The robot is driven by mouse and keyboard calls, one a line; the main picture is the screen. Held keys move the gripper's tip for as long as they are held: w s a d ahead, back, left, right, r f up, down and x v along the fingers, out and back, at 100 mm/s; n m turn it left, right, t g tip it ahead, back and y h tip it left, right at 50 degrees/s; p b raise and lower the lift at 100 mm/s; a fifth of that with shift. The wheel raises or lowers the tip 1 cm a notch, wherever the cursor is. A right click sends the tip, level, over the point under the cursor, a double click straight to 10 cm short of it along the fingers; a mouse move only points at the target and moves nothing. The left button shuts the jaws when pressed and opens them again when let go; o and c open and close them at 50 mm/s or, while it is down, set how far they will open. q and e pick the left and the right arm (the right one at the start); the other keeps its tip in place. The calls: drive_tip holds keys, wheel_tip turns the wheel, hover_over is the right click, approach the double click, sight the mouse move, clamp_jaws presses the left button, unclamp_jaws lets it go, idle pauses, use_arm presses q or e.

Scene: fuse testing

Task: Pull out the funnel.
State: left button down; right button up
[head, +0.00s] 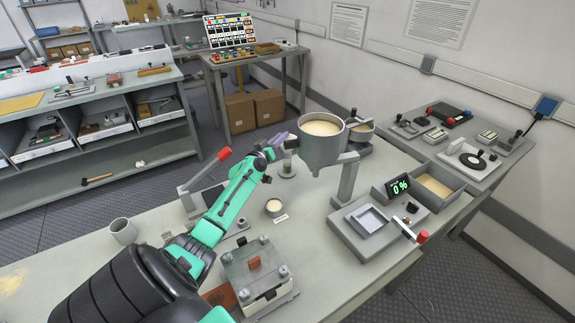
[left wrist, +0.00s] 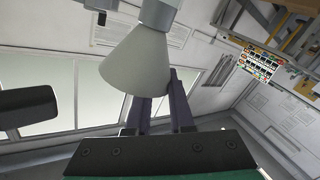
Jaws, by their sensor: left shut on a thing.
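The funnel is a grey cone (left wrist: 132,72) in the left wrist view. Its narrow end meets a lighter grey cylinder (left wrist: 157,14); whether it sits inside cannot be told. My left gripper (left wrist: 162,105) has its dark fingers shut on the cone's wide end. In the head view my left gripper (head: 276,141) is at the bench's middle, beside the big grey hopper, and the funnel (head: 291,144) shows small at its fingertips. My right gripper is not in view.
The grey hopper (head: 322,148) with pale sand stands close right of my gripper on a post. A scale (head: 402,190) reading 0% is at right. A small sand cup (head: 274,207), a grey mug (head: 123,231) and a clamp block (head: 257,272) stand nearby.

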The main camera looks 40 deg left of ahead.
use_arm(q)
drive_tip(key=shift+d+f, duration=0.15)
drive_tip(key=shift+f, duration=0.2)
drive_tip(key=shift+r+p, duration=0.6)
drive_tip(key=shift+r, duration=0.05)
drive_tip(key=shift+r+p, duration=0.55)
drive_tip(key=shift+r, duration=0.4)
drive_tip(key=shift+r+p, duration=0.75)
drive_tip(key=shift+r, duration=0.05)
drive_tip(key=shift+r+p, duration=0.45)
drive_tip(key=shift+r, duration=0.05)
drive_tip(key=shift+f, duration=0.1)
